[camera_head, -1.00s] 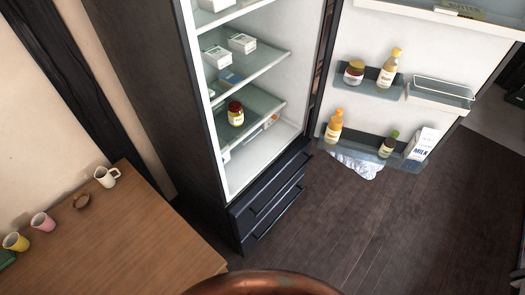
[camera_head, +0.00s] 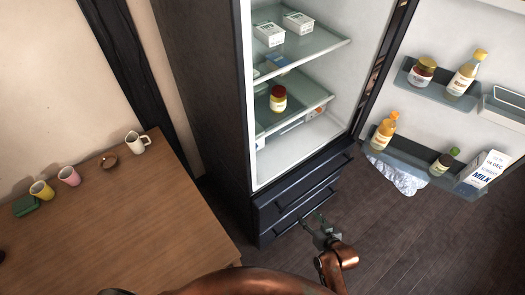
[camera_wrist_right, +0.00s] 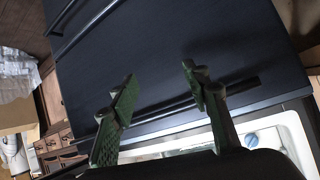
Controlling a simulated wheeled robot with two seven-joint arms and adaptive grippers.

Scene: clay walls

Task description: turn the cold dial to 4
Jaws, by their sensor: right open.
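The fridge (camera_head: 218,90) stands open, with its lit white inside and glass shelves showing in the head view. A round blue knob (camera_wrist_right: 251,140) sits on a white surface at the lower right of the right wrist view; it may be the cold dial, but its marks cannot be read. My right gripper (camera_head: 315,223) is open and empty, in front of the dark lower drawers in the head view. In the right wrist view its green fingers (camera_wrist_right: 158,75) are spread before a dark drawer front with a bar handle (camera_wrist_right: 160,113). My left gripper is not in view.
The open fridge door (camera_head: 440,30) carries bottles, jars and a milk carton (camera_head: 485,170) at the right. A red-lidded jar (camera_head: 278,98) stands on a shelf. A wooden table (camera_head: 130,205) with cups is at the left. Dark floor at the lower right is clear.

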